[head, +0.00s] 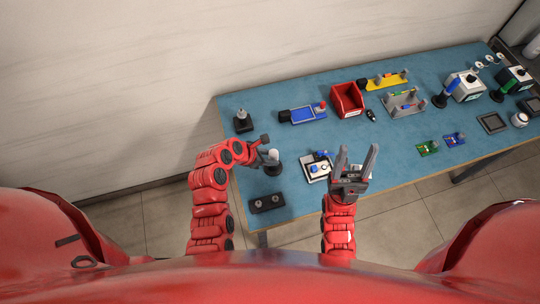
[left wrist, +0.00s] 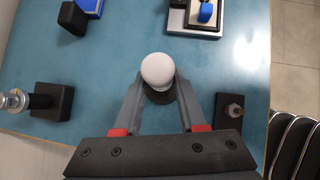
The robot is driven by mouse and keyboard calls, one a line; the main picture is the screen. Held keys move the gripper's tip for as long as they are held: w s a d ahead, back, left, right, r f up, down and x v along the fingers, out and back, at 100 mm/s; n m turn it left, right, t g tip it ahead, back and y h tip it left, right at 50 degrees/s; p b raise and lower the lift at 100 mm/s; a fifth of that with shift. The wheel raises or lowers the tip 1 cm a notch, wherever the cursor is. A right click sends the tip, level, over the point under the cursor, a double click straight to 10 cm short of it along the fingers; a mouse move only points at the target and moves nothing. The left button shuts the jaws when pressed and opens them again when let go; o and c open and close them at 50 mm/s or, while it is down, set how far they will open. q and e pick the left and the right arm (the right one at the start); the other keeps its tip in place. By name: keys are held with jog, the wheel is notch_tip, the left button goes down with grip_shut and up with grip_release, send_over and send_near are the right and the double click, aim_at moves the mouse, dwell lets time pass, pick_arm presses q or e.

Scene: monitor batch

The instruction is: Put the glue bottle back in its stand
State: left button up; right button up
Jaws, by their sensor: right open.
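The glue bottle, a white bottle with a rounded top (head: 273,155), stands about upright at the left part of the blue table. It shows from above in the left wrist view (left wrist: 157,70). A black round stand (head: 274,169) is directly under it, partly hidden in the left wrist view (left wrist: 162,94). I cannot tell how deep the bottle sits in it. My left gripper (head: 268,156) has its fingers close on both sides of the bottle and seems shut on it; the fingertips are partly hidden. My right gripper (head: 357,160) is open and empty over the front of the table.
A black block (head: 267,203) lies near the front left corner. A black-based metal post (head: 243,121) stands behind. A white device (head: 317,167) is to the right of the bottle. A red bin (head: 347,100) and a blue board (head: 309,114) lie further back.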

pick_arm(q)
jog(key=o, duration=0.5)
jog(key=shift+c, duration=0.2)
jog(key=shift+s+a+r+b, duration=0.2)
jog(key=shift+a+r+b, duration=0.1)
jog(key=shift+r, duration=0.05)
jog(key=p+v, duration=0.5)
jog(key=v, duration=1.1)
jog(key=shift+r+p, duration=0.15)
jog(key=shift+p, duration=0.2)
